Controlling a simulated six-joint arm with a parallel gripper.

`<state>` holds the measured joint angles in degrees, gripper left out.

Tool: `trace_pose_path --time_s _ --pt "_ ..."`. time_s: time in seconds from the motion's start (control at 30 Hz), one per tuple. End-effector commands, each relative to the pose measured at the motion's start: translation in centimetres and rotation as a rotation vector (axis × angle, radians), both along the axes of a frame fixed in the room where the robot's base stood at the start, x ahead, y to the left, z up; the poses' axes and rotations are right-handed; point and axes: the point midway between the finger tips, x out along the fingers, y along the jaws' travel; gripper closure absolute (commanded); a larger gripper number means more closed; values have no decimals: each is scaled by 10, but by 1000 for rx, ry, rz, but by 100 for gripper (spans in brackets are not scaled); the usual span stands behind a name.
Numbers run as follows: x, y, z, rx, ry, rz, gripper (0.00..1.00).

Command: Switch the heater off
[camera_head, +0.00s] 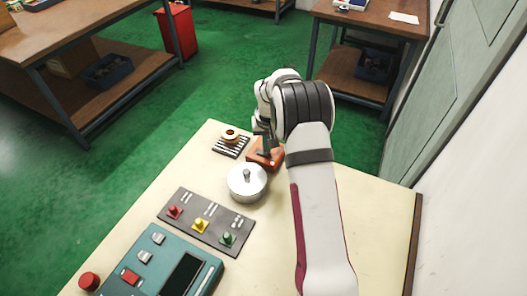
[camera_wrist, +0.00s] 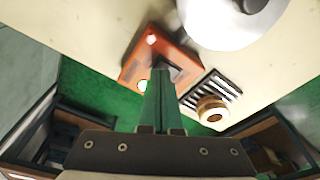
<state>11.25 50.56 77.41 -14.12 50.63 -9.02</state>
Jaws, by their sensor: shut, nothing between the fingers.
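An orange-red switch box (camera_head: 262,160) sits near the far edge of the table. A slatted plate (camera_head: 231,147) beside the box, perhaps the heater, carries a brass-coloured ring (camera_head: 231,134).
A round silver lidded pot (camera_head: 247,183) stands just in front of the box. A grey panel (camera_head: 207,221) with red, yellow and green knobs, a teal console (camera_head: 160,266) and a red button (camera_head: 89,281) lie nearer. The table's right side is bare beside my arm.

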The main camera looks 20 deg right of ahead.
Motion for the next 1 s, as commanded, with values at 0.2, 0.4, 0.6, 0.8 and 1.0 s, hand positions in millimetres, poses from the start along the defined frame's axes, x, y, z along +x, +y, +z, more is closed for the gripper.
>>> trace_pose_path --time_s 0.2,0.4,0.6,0.8,1.0 --pt "0 0 -3 0 0 0 100" --pt "0 0 -6 0 0 0 100" --pt "0 0 -8 0 0 0 100" --pt "0 0 -8 0 0 0 100" --pt "1 0 11 -1 -3 2 100"
